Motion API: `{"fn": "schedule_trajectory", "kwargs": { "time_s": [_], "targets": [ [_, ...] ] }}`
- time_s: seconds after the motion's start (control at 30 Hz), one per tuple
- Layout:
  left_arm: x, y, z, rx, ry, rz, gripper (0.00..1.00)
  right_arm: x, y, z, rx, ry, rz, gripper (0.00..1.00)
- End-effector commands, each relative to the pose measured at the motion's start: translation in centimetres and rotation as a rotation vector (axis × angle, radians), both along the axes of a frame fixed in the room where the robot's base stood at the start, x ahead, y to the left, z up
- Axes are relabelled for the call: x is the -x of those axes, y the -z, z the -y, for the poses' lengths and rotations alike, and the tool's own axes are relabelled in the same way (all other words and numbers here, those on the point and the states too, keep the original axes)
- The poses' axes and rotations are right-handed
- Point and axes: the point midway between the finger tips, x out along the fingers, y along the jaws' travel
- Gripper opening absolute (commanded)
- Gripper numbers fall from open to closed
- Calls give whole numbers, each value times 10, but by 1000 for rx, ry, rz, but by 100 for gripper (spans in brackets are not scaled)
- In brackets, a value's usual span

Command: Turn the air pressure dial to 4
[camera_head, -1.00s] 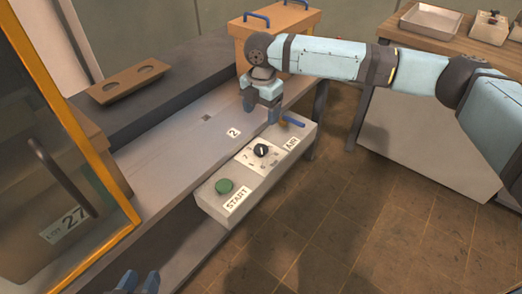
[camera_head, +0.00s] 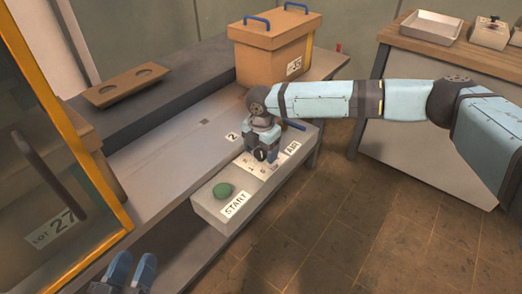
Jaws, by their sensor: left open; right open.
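The air pressure dial (camera_head: 262,155) is a black knob on a white numbered plate, on top of a grey control box (camera_head: 213,207) labelled AIR and START. My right gripper (camera_head: 262,150) is open and points down at the dial, with its fingers at or around the knob. I cannot tell whether they touch it. The gripper hides part of the dial plate and some of its numbers. My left gripper (camera_head: 130,273) is open and empty at the bottom left, away from the box.
A green START button (camera_head: 223,190) sits beside the dial on the same box. A blue lever (camera_head: 293,125) is behind it. A lidded box with blue handles (camera_head: 272,55) stands on the bench. A yellow-framed door (camera_head: 85,155) is at left. Another table (camera_head: 455,60) is at right.

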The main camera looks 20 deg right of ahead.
Motion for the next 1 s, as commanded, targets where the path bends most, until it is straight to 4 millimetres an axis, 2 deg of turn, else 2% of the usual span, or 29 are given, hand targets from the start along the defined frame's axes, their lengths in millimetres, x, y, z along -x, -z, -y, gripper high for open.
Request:
{"fn": "schedule_trajectory", "kwargs": {
  "time_s": [0.1,0.3,0.33,0.63,0.7,0.83,0.97,1.0],
  "targets": [
    [0,0,0,0,0,0,43,0,0,0,0,0,0,71],
    [0,0,0,0,0,0,43,0,0,0,0,0,0,26],
    [0,0,0,-1,0,0,43,0,0,0,0,0,0,22],
    [-1,1,-3,-32,-8,-37,43,1,-3,0,-1,27,-3,22],
    [2,24,-9,-70,-25,-121,43,1,-4,0,0,50,-4,22],
    [9,51,-23,-155,-50,-259,43,2,-7,0,0,117,-5,22],
    [28,88,-44,-262,-77,-453,43,2,-8,-1,0,210,-7,22],
    [28,86,-45,-274,-79,-462,43,2,-9,-1,-1,244,-6,22]
  ]
}}
